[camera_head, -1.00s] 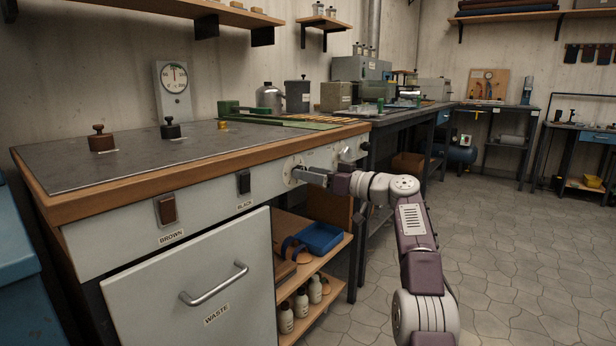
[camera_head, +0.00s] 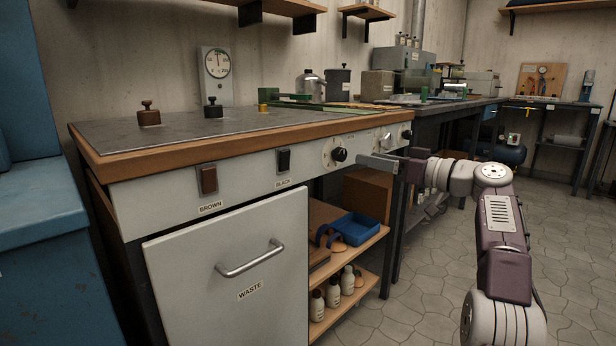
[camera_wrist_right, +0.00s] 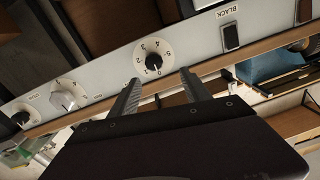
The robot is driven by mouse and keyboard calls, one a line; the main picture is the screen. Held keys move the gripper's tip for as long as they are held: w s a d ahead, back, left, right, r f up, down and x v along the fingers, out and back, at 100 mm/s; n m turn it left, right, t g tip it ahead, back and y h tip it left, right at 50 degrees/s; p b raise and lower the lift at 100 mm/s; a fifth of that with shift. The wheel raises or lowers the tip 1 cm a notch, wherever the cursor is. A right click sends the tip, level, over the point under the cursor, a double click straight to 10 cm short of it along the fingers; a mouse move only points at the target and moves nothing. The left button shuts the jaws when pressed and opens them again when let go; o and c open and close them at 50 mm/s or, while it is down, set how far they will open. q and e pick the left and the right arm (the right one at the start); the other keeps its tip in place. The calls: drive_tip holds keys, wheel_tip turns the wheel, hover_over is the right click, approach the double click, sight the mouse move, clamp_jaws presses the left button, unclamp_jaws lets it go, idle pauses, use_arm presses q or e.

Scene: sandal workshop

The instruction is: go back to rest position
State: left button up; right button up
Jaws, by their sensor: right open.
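My right gripper (camera_head: 376,163) is in front of the workbench's front panel, just right of and below a black dial knob (camera_head: 339,154). It is open and empty. In the right wrist view its two fingers (camera_wrist_right: 160,92) are spread apart, pointing toward the panel, with the numbered dial (camera_wrist_right: 153,64) just beyond them and clear of them. My right arm reaches in from the lower right. My left gripper is not in view.
The workbench (camera_head: 130,205) has brown (camera_head: 208,180) and black (camera_head: 284,160) switches and a shut waste door (camera_head: 230,290). Shelves below hold a blue tray (camera_head: 354,227) and several bottles (camera_head: 333,292). A blue cabinet (camera_head: 40,235) stands at left. The floor (camera_head: 410,310) at right is open.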

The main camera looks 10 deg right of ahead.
drive_tip(key=s+a+r+n+g+y+p, duration=0.2)
drive_tip(key=s+a+r+p, duration=0.1)
drive_tip(key=a+r+p, duration=0.55)
drive_tip(key=a, duration=0.2)
drive_tip(key=a+m+g+h+p, duration=0.1)
drive_tip(key=a, duration=0.1)
drive_tip(key=a+f+g, duration=0.1)
drive_tip(key=a, duration=0.1)
drive_tip(key=shift+s+a+h, duration=0.1)
drive_tip(key=shift+a+h, duration=0.15)
drive_tip(key=shift+h, duration=0.15)
drive_tip(key=s+a+f+m+g+h+p, duration=0.1)
drive_tip(key=s+f+m+g+h+p, duration=0.2)
drive_tip(key=s+f, duration=0.45)
drive_tip(key=s+a+f+m+g+h+p, duration=0.1)
drive_tip(key=s+f+g+h+p, duration=0.3)
drive_tip(key=f, duration=0.7)
drive_tip(key=s+d+f+m+g+h+p, duration=0.15)
drive_tip(key=s+d+f, duration=0.25)
drive_tip(key=s+f, duration=0.5)
drive_tip(key=s+d+f+m+g+h, duration=0.1)
drive_tip(key=s+d+f+h, duration=0.2)
drive_tip(key=s+d+f, duration=0.55)
wheel_tip(320, 180, up, 39)
drive_tip(key=s+a+m+p, duration=0.1)
drive_tip(key=a+p, duration=0.1)
drive_tip(key=p, duration=3.6)
drive_tip(key=shift+a+t, duration=0.35)
drive_tip(key=shift+t, duration=0.1)
